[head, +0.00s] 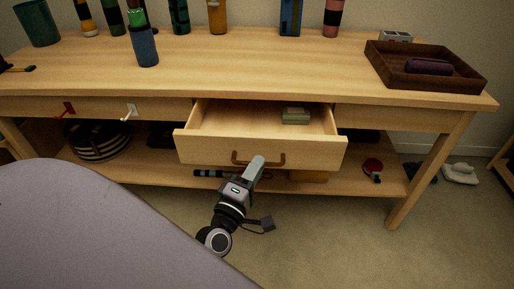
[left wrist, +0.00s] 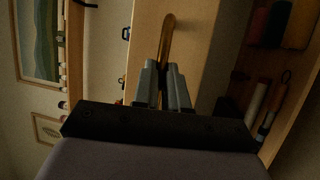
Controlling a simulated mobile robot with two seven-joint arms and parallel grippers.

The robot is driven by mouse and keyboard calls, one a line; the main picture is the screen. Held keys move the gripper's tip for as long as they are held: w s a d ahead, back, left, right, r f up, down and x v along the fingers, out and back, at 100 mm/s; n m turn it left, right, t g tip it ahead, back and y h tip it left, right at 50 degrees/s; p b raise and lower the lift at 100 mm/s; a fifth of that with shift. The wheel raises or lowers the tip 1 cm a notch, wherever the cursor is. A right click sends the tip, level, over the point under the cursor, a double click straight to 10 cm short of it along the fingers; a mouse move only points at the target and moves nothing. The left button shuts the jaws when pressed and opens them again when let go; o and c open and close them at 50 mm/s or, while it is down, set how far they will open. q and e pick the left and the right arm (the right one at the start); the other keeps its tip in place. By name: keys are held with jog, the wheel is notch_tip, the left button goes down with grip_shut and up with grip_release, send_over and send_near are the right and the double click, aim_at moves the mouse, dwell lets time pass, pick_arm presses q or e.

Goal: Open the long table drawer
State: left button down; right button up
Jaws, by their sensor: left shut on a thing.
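The long table drawer (head: 262,149) is pulled partway out of the wooden table in the head view, its inside showing. A small greenish box (head: 295,116) lies in it toward the back right. A brown bar handle (head: 258,160) is on the drawer front. My left gripper (head: 257,165) is at the handle and shut on it. In the left wrist view the gripper fingers (left wrist: 166,85) are closed around the handle (left wrist: 167,40), with the drawer front (left wrist: 192,50) behind. My right gripper is not in view.
The tabletop (head: 270,65) holds several bottles along the back and a dark brown tray (head: 405,80) at right. The lower shelf (head: 375,184) holds a striped round basket (head: 97,141) and other items. A table leg (head: 430,180) stands at right; carpet in front is clear.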

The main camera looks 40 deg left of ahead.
pick_arm(q)
jog(key=s+d+p, duration=0.1)
jog(key=s+d, duration=0.3)
jog(key=s, duration=0.2)
jog(key=shift+s, duration=0.2)
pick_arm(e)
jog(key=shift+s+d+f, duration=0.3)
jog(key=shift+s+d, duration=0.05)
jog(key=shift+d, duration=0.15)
pick_arm(q)
jog(key=c, duration=1.2)
grip_release()
jog(key=shift+o, duration=0.2)
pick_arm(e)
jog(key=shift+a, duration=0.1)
pick_arm(q)
jog(key=shift+s, duration=0.15)
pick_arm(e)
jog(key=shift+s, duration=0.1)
